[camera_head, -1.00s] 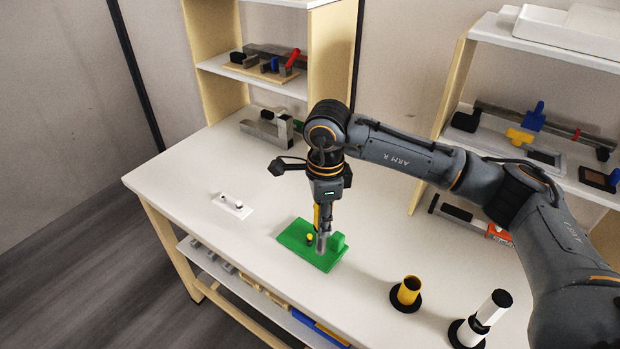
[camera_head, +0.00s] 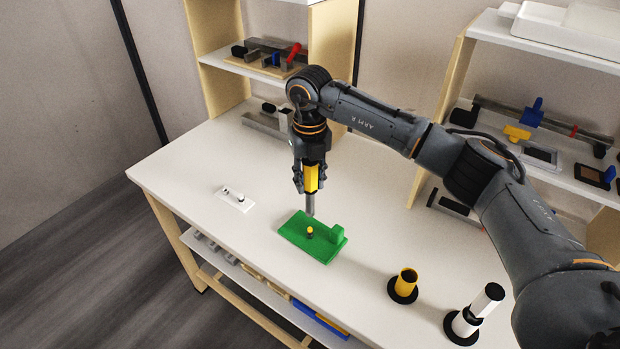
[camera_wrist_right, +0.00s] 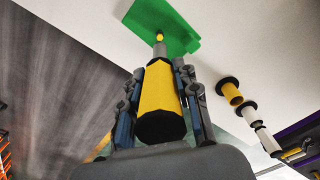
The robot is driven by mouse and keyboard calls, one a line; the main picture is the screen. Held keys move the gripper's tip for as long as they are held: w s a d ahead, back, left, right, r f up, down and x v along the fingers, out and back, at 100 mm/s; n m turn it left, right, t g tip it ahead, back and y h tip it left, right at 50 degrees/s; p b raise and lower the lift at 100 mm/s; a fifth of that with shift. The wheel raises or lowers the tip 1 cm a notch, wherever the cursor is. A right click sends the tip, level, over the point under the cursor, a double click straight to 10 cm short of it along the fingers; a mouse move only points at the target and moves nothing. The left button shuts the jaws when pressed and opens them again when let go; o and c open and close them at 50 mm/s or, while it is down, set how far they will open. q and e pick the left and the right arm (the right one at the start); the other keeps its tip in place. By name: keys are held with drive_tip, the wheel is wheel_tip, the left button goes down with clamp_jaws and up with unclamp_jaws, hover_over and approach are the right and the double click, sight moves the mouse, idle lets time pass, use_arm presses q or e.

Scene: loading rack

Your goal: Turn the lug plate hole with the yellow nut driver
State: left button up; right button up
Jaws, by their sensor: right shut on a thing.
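The yellow nut driver has a yellow handle (camera_head: 312,177) and a grey shaft. My right gripper (camera_head: 308,180) is shut on the handle and holds the driver nearly upright, shaft down. In the head view the shaft's tip shows near the far edge of the green plate (camera_head: 296,240), seemingly above it. The plate, likely the lug plate, has a raised green block at its right end and a small yellow-topped piece (camera_head: 310,231) near its middle. In the right wrist view the handle (camera_wrist_right: 160,92) sits between the fingers and the shaft points toward the yellow-topped piece (camera_wrist_right: 159,37). No hole is clearly visible. My left gripper is not in view.
A yellow holder (camera_head: 407,281) with a black base stands right of the plate, seemingly empty. A small white plate (camera_head: 235,199) lies to the left. Shelves with parts stand behind.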

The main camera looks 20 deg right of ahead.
sight(309, 200)
drive_tip(key=shift+f+n+b, duration=0.1)
drive_tip(key=shift+n+b, duration=0.35)
drive_tip(key=shift+n, duration=0.15)
drive_tip(key=n+b, duration=0.2)
drive_tip(key=n, duration=0.2)
drive_tip(key=n+b, duration=0.1)
drive_tip(key=n, duration=0.4)
drive_tip(key=n+b, duration=0.1)
drive_tip(key=n, duration=0.3)
drive_tip(key=shift+n, duration=0.4)
drive_tip(key=shift+f+b, duration=2.05)
drive_tip(key=shift+f, duration=0.7)
drive_tip(key=shift+f+b, duration=0.5)
drive_tip(key=shift+f, duration=0.1)
